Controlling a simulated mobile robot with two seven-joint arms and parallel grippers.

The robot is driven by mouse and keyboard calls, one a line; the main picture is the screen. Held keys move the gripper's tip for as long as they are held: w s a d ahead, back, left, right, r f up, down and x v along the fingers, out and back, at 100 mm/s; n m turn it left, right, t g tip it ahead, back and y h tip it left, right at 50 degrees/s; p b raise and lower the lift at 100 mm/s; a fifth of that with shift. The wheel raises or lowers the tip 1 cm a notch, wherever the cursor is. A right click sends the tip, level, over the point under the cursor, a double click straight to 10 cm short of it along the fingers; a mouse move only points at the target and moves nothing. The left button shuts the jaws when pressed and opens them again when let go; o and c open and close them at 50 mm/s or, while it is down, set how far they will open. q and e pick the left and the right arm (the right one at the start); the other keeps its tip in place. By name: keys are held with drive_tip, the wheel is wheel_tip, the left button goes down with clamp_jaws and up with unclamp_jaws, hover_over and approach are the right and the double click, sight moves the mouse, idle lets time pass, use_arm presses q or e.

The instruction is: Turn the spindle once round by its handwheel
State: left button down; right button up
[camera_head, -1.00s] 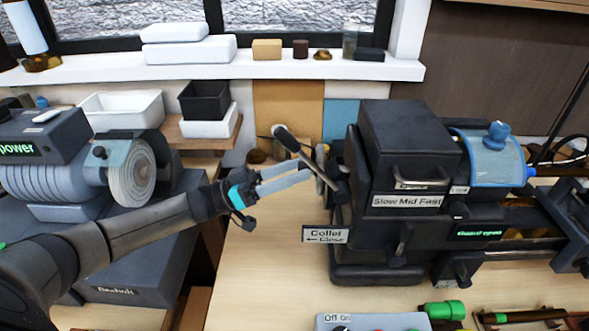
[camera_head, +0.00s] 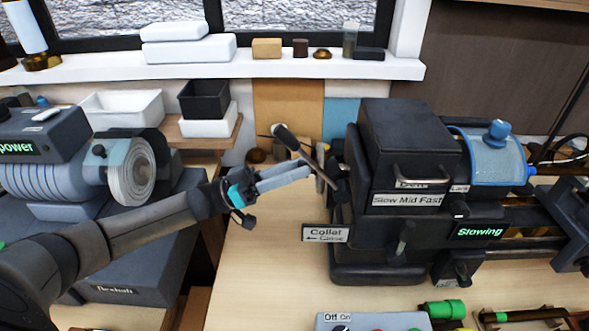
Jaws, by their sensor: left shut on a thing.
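The dark lathe headstock (camera_head: 408,130) stands right of centre, with a "Slow Mid Fast" label on its front. The handwheel (camera_head: 321,180) is at its left end, seen nearly edge-on. A dark bar with a thick rounded end (camera_head: 285,137) slants down across it. My left gripper (camera_head: 306,170) reaches in from the left, its pale fingers shut at the handwheel. The exact contact is too small to make out. The small display (camera_head: 480,232) on the lathe reads "Slowing" in green. My right gripper does not show.
A "Collet Close" sign (camera_head: 326,234) sticks out below the handwheel. A buffing machine (camera_head: 75,170) stands at the left. A switch box (camera_head: 372,321) sits at the front. The bench between the machines is clear. A blue guard (camera_head: 487,158) covers part of the lathe.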

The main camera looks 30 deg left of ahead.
use_arm(q)
drive_tip(key=shift+w+m+g+h+b, duration=0.15)
drive_tip(key=shift+m+g+b, duration=1.4)
drive_tip(key=shift+m+b, duration=1.25)
drive_tip(key=shift+s+m+g+h+b, duration=0.15)
drive_tip(key=shift+m+g+b, duration=1.6)
drive_tip(key=shift+m, duration=2)
drive_tip(key=shift+w+m+g+h+b, duration=0.2)
drive_tip(key=shift+m+g+b, duration=1.1)
drive_tip(key=shift+m+b, duration=1.6)
drive_tip(key=shift+m, duration=0.75)
drive_tip(key=shift+c, duration=2.3)
unclamp_jaws()
drive_tip(key=shift+a, duration=0.15)
